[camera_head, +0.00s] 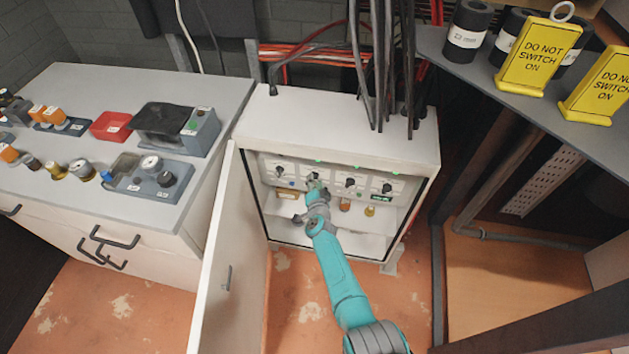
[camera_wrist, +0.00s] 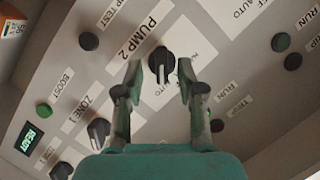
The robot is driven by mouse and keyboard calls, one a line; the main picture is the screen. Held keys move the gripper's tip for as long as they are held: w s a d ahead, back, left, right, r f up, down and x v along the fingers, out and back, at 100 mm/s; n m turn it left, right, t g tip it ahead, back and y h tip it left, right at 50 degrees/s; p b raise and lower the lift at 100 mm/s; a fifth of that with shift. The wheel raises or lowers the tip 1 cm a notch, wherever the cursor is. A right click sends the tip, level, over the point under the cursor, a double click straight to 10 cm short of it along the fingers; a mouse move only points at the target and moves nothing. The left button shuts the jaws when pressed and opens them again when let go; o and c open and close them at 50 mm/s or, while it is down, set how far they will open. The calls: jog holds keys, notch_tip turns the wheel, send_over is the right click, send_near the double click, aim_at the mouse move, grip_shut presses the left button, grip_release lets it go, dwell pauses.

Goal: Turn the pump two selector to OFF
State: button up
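In the wrist view the pump two selector (camera_wrist: 160,66) is a black knob beside the label "PUMP 2" (camera_wrist: 138,38). A pale mark shows on its lower part. A label with "AUTO" lies just below and right of it; its other words are too small or hidden to read. My gripper (camera_wrist: 159,73) is open, with one finger on each side of the knob. I cannot tell whether either finger touches it. In the head view my gripper (camera_head: 314,183) is at the panel inside the open white cabinet (camera_head: 342,130) and covers much of this selector.
The ZONE 1 knob (camera_wrist: 98,132), a BOOST button (camera_wrist: 45,110) and a READY display (camera_wrist: 28,139) are nearby. The cabinet door (camera_head: 222,265) stands open at left. A bench (camera_head: 225,90) is left of it. Yellow "DO NOT SWITCH ON" signs (camera_head: 540,55) stand on the right shelf.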

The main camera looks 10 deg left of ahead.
jog(key=shift+w+a+f, duration=0.1)
jog(key=shift+w+a, duration=0.1)
jog(key=shift+w, duration=0.35)
grip_shut()
